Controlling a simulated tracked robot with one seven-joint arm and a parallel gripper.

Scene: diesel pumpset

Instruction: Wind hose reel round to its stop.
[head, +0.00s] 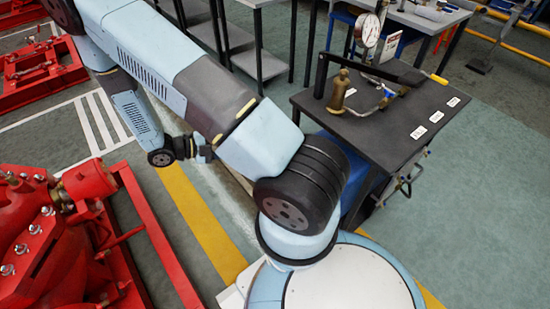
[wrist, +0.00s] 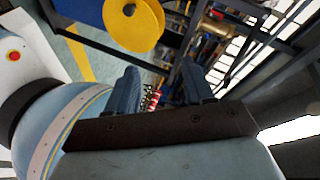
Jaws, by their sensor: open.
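A round yellow disc (wrist: 133,24) with a small hub, which looks like the hose reel, is at the top of the wrist view, cut off by the frame edge. No handle or stop on it can be made out. My gripper (wrist: 160,88) shows with its two fingers apart and nothing between them. The disc lies beyond the fingers, up and to the left, and does not touch them. In the head view the end of my arm is small and partly hidden behind my own links, and I cannot identify the reel there.
A dark bench (head: 390,125) with a brass fitting (head: 339,92) and a pressure gauge (head: 367,31) stands at the right. Red machinery (head: 50,240) fills the lower left. Green floor with a yellow line (head: 205,225) lies between. Dark frames crowd the wrist view's right side.

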